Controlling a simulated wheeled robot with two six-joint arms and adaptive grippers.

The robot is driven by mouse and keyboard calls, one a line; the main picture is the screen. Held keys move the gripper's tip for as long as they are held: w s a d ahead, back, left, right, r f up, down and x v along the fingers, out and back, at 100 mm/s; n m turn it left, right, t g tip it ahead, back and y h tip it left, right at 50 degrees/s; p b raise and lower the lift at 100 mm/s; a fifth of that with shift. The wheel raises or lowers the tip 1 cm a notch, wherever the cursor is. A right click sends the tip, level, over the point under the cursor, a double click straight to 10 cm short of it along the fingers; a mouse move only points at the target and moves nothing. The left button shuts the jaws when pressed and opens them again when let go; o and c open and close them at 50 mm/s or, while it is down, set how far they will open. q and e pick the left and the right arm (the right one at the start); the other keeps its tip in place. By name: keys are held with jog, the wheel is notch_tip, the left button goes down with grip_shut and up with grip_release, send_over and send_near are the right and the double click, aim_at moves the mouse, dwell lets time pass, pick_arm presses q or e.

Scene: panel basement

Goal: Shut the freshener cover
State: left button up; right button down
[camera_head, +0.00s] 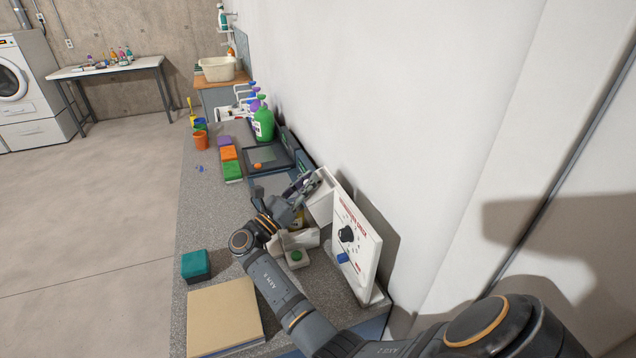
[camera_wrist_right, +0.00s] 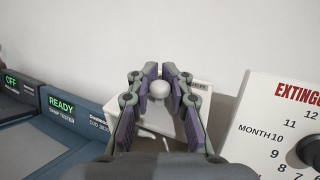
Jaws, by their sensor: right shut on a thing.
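The freshener is a white box (camera_head: 323,206) by the wall, left of the dial panel in the head view. In the right wrist view, its white cover (camera_wrist_right: 201,86) carries small dark lettering and a round white knob (camera_wrist_right: 160,89). My right gripper (camera_head: 309,183) is at the box's top; in the wrist view its fingers (camera_wrist_right: 160,88) are closed on the knob from both sides. The fingers and wrist hide much of the cover, and I cannot tell its exact angle. My left gripper is not in view.
A white dial panel (camera_head: 357,240) marked "EXTINGUISHER" or similar stands close on the right. Testers (camera_wrist_right: 72,125) lie to the left. A green bottle (camera_head: 263,124), sponges (camera_head: 232,170) and a teal block (camera_head: 195,265) stand on the counter. The wall is close behind.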

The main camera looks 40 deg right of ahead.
jog(key=shift+w+a+f+n+h+b, duration=0.2)
jog(key=shift+a+f+n+h+b, duration=0.25)
jog(key=shift+a, duration=0.25)
jog(key=shift+w+a+f, duration=0.15)
jog(key=shift+a, duration=0.45)
jog(key=c, duration=1.6)
grip_release()
jog(key=o, duration=0.3)
jog(key=shift+r, duration=0.3)
notch_tip(320, 180, up, 10)
